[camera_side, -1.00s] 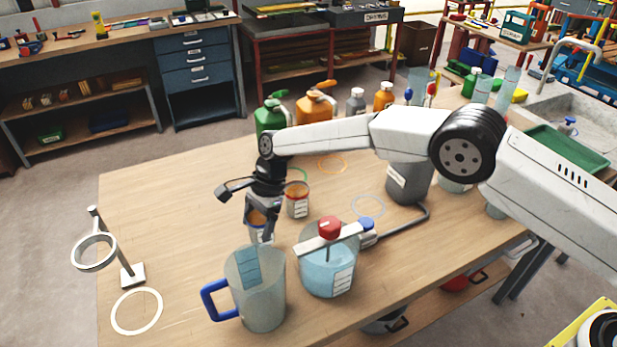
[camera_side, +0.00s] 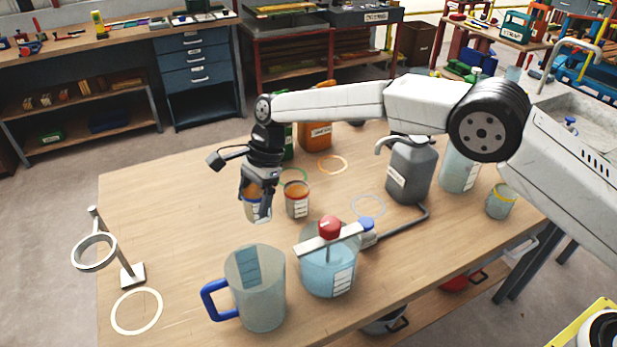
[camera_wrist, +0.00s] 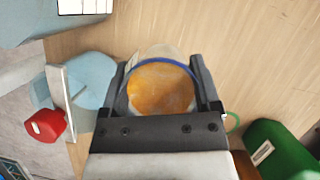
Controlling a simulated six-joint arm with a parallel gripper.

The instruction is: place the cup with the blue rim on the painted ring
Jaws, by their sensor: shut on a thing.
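The cup with the blue rim (camera_side: 249,207) holds orange content and is between the fingers of my gripper (camera_side: 262,207), which partly hide it. In the wrist view the blue-rimmed cup (camera_wrist: 160,88) sits between both fingers of the gripper (camera_wrist: 164,90). It looks raised above the table. Several painted rings lie on the table: a white ring (camera_side: 113,313) at front left, an orange ring (camera_side: 332,173) at the back, a pale ring (camera_side: 352,205) at centre right and a partly hidden green ring (camera_side: 304,173). The white, orange and pale rings look empty.
A red-rimmed cup (camera_side: 297,200) stands just right of my gripper. A blue-handled jug (camera_side: 262,295) and a red-knobbed vessel (camera_side: 328,270) stand in front. A ring stand (camera_side: 132,276) is beside the white ring. The table's left middle is clear.

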